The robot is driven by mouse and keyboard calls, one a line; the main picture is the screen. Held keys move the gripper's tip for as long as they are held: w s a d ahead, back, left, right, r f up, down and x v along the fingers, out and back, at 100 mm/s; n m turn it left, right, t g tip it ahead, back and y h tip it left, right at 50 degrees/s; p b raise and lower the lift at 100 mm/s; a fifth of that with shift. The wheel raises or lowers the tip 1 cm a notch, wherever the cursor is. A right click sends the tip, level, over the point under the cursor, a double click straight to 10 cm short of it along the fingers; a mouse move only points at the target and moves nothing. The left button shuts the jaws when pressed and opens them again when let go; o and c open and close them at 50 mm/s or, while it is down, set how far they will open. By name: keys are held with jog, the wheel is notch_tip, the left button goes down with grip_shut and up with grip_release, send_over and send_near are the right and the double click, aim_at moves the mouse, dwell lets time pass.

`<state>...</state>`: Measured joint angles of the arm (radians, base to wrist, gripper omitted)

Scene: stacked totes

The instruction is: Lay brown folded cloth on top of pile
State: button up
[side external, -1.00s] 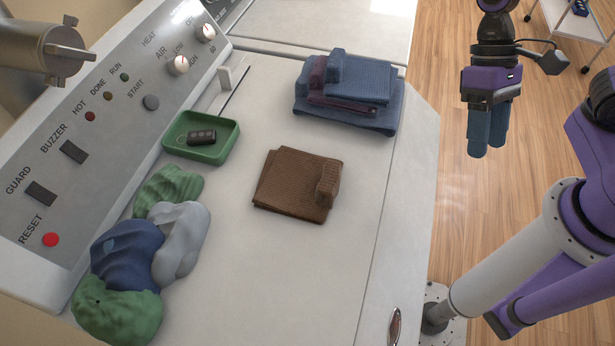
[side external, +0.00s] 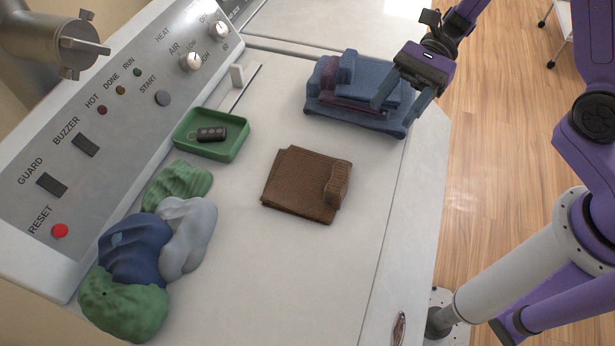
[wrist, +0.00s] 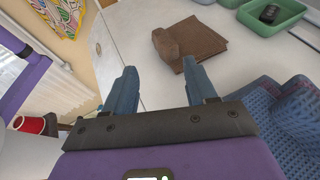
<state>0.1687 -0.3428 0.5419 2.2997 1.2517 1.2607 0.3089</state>
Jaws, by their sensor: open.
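The brown folded cloth (side external: 300,186) lies flat on the white machine top, with a raised rolled part at its right edge. It also shows in the wrist view (wrist: 200,40), beyond my fingertips. The pile (side external: 330,112) of blue and maroon folded cloths sits farther back; its blue cloth fills the right side of the wrist view (wrist: 268,95). My gripper (side external: 396,104) is open and empty, at the pile's right edge in the side view. In that view its fingers overlap the pile; I cannot tell whether they touch it. The brown cloth is apart from my gripper.
A green tray (side external: 236,146) holding a dark key fob (side external: 211,134) stands left of the cloth. Crumpled green, blue and grey cloths (side external: 188,236) lie at the front left by the control panel (side external: 95,120). The white top around the brown cloth is clear.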

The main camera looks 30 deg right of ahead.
send_near(334, 186)
jog(key=x, duration=0.2)
jog(key=shift+s+a+f, duration=0.1)
jog(key=shift+s+a, duration=0.1)
jog(key=shift+a, duration=0.05)
jog(key=shift+x, duration=3.05)
jog(key=shift+w, duration=0.15)
grip_shut()
